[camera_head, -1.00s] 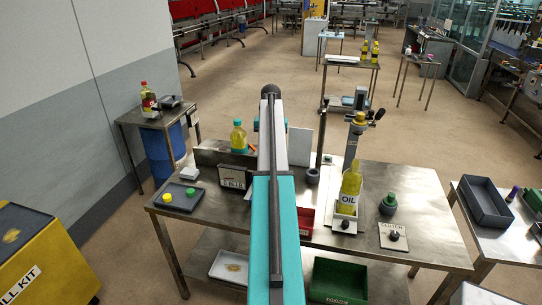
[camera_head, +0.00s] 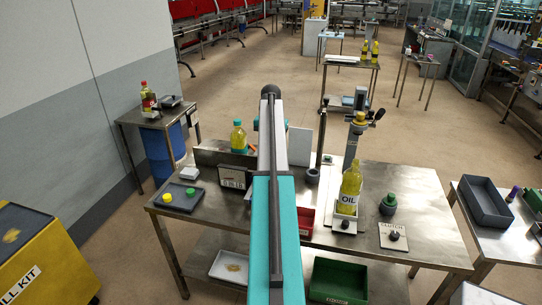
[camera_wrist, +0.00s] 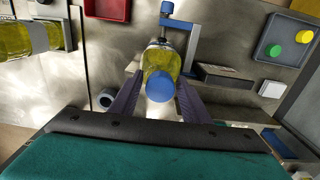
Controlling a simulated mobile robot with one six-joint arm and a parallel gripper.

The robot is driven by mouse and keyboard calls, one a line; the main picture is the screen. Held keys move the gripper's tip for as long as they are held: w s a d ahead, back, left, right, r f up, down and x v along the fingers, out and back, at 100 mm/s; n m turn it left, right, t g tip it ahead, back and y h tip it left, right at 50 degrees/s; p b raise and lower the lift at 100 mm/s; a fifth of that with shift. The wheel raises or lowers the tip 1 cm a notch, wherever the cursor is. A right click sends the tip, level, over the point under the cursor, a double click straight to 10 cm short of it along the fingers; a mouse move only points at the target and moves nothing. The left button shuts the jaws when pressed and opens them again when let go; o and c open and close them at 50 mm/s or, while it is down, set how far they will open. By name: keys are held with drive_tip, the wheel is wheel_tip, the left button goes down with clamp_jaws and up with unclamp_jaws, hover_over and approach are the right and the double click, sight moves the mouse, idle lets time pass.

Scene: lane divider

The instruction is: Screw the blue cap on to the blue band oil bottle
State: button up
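In the wrist view my gripper (camera_wrist: 160,93) has one dark finger on each side of the blue cap (camera_wrist: 160,87), shut on it. A bottle of yellow oil (camera_wrist: 165,57) stands directly beyond the cap, in line with it. The cap covers the bottle's neck, so I cannot tell whether the two touch. A blue bracket (camera_wrist: 190,30) stands beside this bottle. The bottle's band does not show clearly. In the head view my arm hides the gripper, the cap and this bottle.
On the steel table (camera_head: 425,215) another oil bottle (camera_head: 350,190) stands in a holder. A dark tray (camera_head: 197,193) holds a yellow and a green cap. A red bin (camera_head: 306,219) sits near the front edge.

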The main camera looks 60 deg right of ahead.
idle(0.3)
drive_tip(key=shift+n, duration=0.8)
drive_tip(key=shift+n, duration=0.9)
drive_tip(key=shift+n, duration=0.9)
drive_tip(key=shift+n, duration=0.8)
